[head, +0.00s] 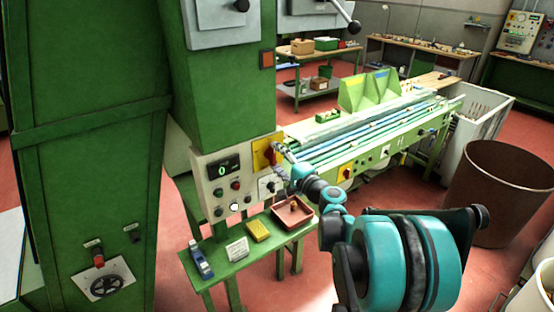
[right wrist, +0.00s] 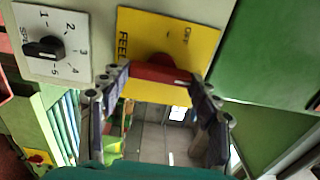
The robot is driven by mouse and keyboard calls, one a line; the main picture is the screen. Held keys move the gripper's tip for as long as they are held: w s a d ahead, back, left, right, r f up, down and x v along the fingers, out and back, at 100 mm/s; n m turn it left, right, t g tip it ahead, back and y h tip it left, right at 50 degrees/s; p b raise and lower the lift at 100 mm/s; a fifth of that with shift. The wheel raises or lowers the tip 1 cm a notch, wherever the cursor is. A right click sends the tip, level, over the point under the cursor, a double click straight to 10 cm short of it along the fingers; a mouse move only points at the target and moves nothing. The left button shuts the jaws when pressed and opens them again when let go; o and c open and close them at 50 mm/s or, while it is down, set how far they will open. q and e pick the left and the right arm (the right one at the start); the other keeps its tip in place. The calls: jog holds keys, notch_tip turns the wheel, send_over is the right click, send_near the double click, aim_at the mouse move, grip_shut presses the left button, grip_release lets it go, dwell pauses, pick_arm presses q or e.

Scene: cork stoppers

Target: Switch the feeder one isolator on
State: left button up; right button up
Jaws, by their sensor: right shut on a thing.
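The feeder isolator is a yellow plate (head: 261,160) with a red rotary handle (head: 270,152), on the front of the grey control panel. In the right wrist view, the yellow plate (right wrist: 139,35) carries black lettering beginning "FEE" and a mark that looks like "OFF". The red handle (right wrist: 160,72) lies crosswise in that picture, between my fingertips. My right gripper (head: 281,154) is at the plate and shut on the handle, one finger at each end, in the right wrist view (right wrist: 160,82). My left gripper is not in view.
A speed dial (right wrist: 44,47) with a black knob sits beside the isolator. The panel (head: 213,170) also has a display and buttons. Below, a green bench (head: 215,268) holds a red tray (head: 281,222), yellow block and blue tool. The feeder conveyor (head: 350,140) runs behind my arm.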

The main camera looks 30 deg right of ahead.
dwell(0.4)
jog(key=o, duration=1.2)
jog(key=shift+c, duration=0.2)
jog(key=s+d, duration=0.1)
jog(key=s, duration=1.1)
